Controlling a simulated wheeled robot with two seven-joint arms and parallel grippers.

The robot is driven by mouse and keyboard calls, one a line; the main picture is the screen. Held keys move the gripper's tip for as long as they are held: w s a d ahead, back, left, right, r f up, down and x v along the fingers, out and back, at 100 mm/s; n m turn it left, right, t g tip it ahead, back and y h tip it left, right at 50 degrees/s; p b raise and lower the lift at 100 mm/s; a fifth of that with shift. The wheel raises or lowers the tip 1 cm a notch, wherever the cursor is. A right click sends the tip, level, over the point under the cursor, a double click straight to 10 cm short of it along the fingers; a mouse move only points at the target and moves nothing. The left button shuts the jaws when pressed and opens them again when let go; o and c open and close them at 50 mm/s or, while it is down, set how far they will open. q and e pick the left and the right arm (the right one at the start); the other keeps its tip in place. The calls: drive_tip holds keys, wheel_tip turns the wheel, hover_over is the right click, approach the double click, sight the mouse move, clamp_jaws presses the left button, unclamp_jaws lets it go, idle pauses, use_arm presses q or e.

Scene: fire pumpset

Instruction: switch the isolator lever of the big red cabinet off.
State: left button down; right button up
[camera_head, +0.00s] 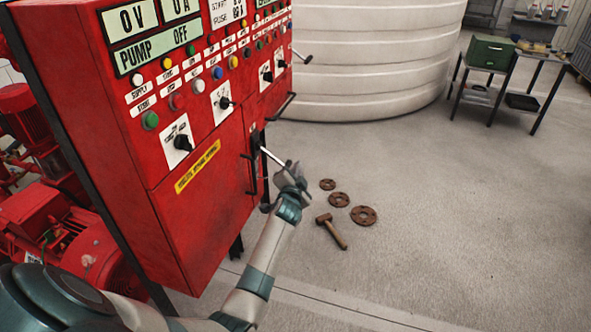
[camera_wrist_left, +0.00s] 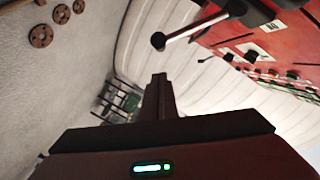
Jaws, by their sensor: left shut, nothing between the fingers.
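The big red cabinet (camera_head: 200,190) stands on the left in the head view. Its isolator lever (camera_head: 273,156), a silver rod, sticks out from a black mount (camera_head: 257,141) on the cabinet's front. In the left wrist view the lever (camera_wrist_left: 195,28) ends in a black knob and lies above and right of the fingertips. My left gripper (camera_head: 291,168) is beside the lever's outer end, shut and empty. In the wrist view its closed fingers (camera_wrist_left: 159,80) appear apart from the knob; in the head view contact cannot be told. My right gripper is out of view.
A hammer (camera_head: 331,231) and rusty flanges (camera_head: 363,215) lie on the floor. A white tank (camera_head: 370,60) stands behind. Open floor lies to the right.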

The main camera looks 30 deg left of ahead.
use_arm(q)
drive_tip(key=v, duration=1)
drive_tip(key=shift+d+b, duration=0.3)
drive_tip(key=shift+d, duration=0.05)
drive_tip(key=shift+w, duration=0.1)
drive_tip(key=s+d+f+g+h, duration=0.15)
drive_tip(key=s+d+f, duration=0.25)
drive_tip(key=f, duration=0.5)
drive_tip(key=s+d+f+h, duration=0.2)
drive_tip(key=s+d+f, duration=0.15)
drive_tip(key=f, duration=0.55)
drive_tip(key=s+d+f+g+h, duration=0.15)
drive_tip(key=s+d+f, duration=0.3)
drive_tip(key=f, duration=0.45)
drive_tip(key=s+d+f+n+g+h, duration=0.1)
drive_tip(key=s+d+f, duration=0.3)
drive_tip(key=s+f, duration=0.3)
drive_tip(key=s+d+f+n+g+h, duration=0.1)
drive_tip(key=s+d+f+g, duration=0.1)
drive_tip(key=s+f, duration=0.5)
drive_tip(key=s+d+f+n+g+h, duration=0.1)
drive_tip(key=s+d+f, duration=0.4)
drive_tip(key=s, duration=0.9)
wheel_tip(320, 180, down, 2)
drive_tip(key=shift+d+f+g+h, duration=0.1)
drive_tip(key=shift+d+g+h, duration=0.2)
drive_tip(key=shift+d+g, duration=0.1)
